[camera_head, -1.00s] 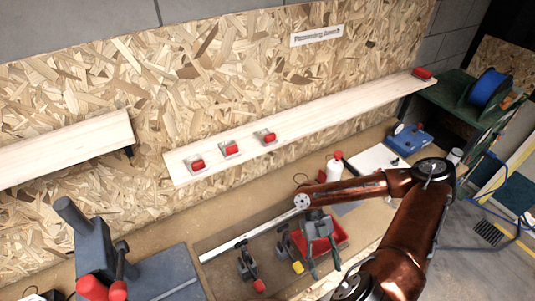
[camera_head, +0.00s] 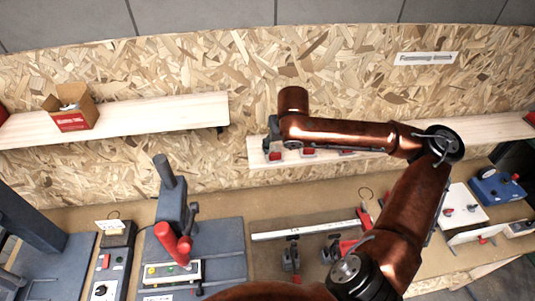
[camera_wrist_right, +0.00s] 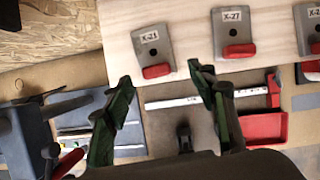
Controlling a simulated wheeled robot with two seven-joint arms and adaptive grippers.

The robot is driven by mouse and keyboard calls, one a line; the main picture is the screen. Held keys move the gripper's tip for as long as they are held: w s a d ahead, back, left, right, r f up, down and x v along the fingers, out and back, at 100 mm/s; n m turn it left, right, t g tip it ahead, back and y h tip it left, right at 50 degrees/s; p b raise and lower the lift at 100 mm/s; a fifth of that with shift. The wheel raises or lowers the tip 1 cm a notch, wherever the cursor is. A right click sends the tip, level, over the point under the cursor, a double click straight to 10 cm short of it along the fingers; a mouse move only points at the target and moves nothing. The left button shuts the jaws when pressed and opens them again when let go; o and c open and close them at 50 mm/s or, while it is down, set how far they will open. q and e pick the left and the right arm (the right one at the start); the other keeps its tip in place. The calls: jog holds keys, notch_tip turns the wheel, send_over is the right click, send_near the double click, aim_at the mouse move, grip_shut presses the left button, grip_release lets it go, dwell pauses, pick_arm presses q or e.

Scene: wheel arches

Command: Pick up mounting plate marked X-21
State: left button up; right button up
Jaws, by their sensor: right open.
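The mounting plate marked X-21 (camera_wrist_right: 151,45) is a grey plate with a red block at its lower end, on the pale wooden shelf (camera_wrist_right: 185,20) in the right wrist view. In the head view it is the leftmost plate (camera_head: 276,155), partly hidden by my right gripper (camera_head: 270,137). In the wrist view my right gripper (camera_wrist_right: 160,76) is open and empty. Its green-edged fingers lie to either side of the X-21 plate's lower end in the picture, with no visible contact. My left gripper is not in view.
A plate marked X-27 (camera_wrist_right: 233,32) sits right of X-21, with another plate (camera_wrist_right: 308,28) beyond. Below the shelf, the bench holds a red tray (camera_wrist_right: 265,129), a metal rule (camera_head: 305,230), clamps (camera_head: 290,258) and a red-handled press (camera_head: 172,242). An open box (camera_head: 72,107) stands on the left shelf.

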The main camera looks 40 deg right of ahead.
aim_at(275, 153)
jog(key=x, duration=0.3)
jog(key=p+x, duration=0.1)
jog(key=x, duration=0.1)
jog(key=shift+w+a+f, duration=0.2)
jog(key=shift+a+f, duration=0.05)
jog(key=shift+a, duration=0.1)
jog(key=shift+w+d+f, duration=0.1)
jog(key=shift+f, duration=0.15)
jog(key=shift+c, duration=0.4)
jog(key=c, duration=1.3)
